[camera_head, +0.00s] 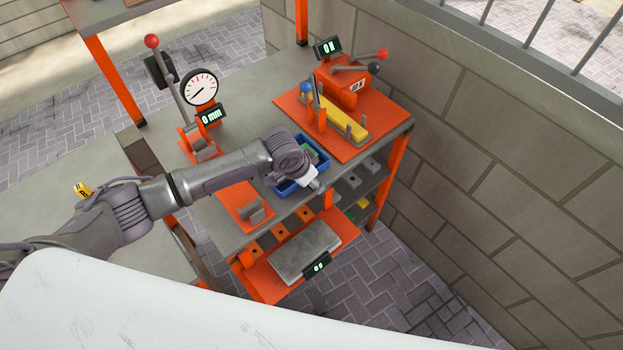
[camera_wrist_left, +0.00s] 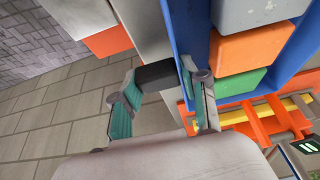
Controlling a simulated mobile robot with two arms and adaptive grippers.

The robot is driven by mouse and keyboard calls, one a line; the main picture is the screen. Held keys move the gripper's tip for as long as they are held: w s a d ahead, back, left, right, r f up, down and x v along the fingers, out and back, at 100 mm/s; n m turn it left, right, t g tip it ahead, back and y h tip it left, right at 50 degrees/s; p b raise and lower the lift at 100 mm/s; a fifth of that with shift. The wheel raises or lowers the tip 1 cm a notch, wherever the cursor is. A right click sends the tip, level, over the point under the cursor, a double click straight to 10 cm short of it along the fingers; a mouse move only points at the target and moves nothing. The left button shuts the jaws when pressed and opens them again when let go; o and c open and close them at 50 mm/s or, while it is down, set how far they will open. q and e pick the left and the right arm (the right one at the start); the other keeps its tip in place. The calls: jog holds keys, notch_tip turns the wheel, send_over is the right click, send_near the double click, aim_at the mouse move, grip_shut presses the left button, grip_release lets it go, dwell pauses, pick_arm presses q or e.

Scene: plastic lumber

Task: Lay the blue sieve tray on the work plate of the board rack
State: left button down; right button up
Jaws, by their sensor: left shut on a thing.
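The blue tray (camera_head: 287,188) is at the front edge of the grey top of the orange-framed rack (camera_head: 235,232), partly hidden by my left arm. In the left wrist view, the tray's blue wall (camera_wrist_left: 187,22) runs beside grey, orange and green blocks (camera_wrist_left: 248,50) inside it. My left gripper (camera_head: 315,186) is at the tray's front side. The left wrist view shows its fingers (camera_wrist_left: 157,84) around a dark piece (camera_wrist_left: 155,75) next to the blue wall, apparently the tray's grip. I cannot tell whether the tray touches the top. My right gripper is not in view.
A dial gauge (camera_head: 199,88) with a lever stands at the back left. An orange press (camera_head: 345,85) with a yellow bar (camera_head: 342,119) is at the right. Below the front edge are a grey weighing plate (camera_head: 304,249) and a lower shelf (camera_head: 362,178). A block wall (camera_head: 500,150) bounds the right.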

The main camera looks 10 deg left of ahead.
pick_arm(q)
jog(key=shift+f, duration=0.15)
jog(key=c, duration=0.6)
grip_release()
jog(key=shift+o, duration=0.4)
jog(key=v, duration=1.2)
jog(key=shift+d, duration=0.1)
